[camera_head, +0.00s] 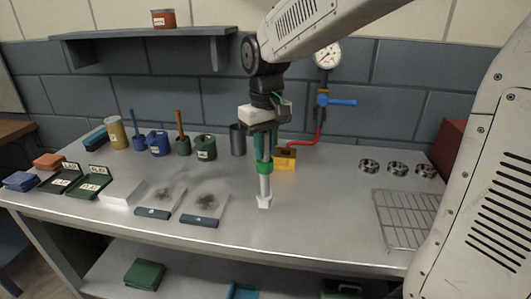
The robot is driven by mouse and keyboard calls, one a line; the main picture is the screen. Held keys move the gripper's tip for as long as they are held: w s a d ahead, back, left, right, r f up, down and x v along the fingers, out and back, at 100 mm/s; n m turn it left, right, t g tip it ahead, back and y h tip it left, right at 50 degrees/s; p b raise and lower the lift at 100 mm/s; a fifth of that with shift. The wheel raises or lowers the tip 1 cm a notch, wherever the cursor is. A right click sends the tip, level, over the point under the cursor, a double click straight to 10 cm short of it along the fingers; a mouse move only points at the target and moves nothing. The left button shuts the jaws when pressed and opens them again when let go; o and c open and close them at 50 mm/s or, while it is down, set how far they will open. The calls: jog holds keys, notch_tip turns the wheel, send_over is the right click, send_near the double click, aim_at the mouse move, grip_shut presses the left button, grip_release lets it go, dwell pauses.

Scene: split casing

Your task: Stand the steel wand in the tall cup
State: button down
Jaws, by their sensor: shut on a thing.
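The steel wand (264,187) is a slim, pale grey rod with a wider, whitish lower end. It hangs upright below my gripper (265,163), which points straight down and is shut on it. Green shows around the fingers and the wand's upper part, and the grip itself is partly hidden. I cannot tell whether the wand's lower end touches the bench. The tall cup (238,140) is a dark grey cylinder standing upright at the back of the bench, left of and behind my gripper. The wand is apart from it.
A yellow-orange block (286,160) stands right behind my gripper, near a red pipe with a blue valve handle (340,102). A wire rack (407,218) lies right. The front middle bench is clear.

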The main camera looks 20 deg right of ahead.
jog(key=shift+f, duration=0.9)
jog(key=c, duration=1.3)
grip_release()
jog(key=shift+f, duration=0.15)
jog(key=shift+o, duration=0.2)
notch_tip(320, 180, up, 12)
jog(key=shift+r, duration=0.2)
jog(key=s+d+f+m, duration=0.1)
jog(key=s+f, duration=0.3)
jog(key=s, duration=0.8)
jog(key=s+d+f+m+t, duration=0.1)
jog(key=s+f, duration=0.4)
jog(key=s, duration=0.7)
jog(key=shift+d+f, duration=0.2)
jog(key=shift+d, duration=0.35)
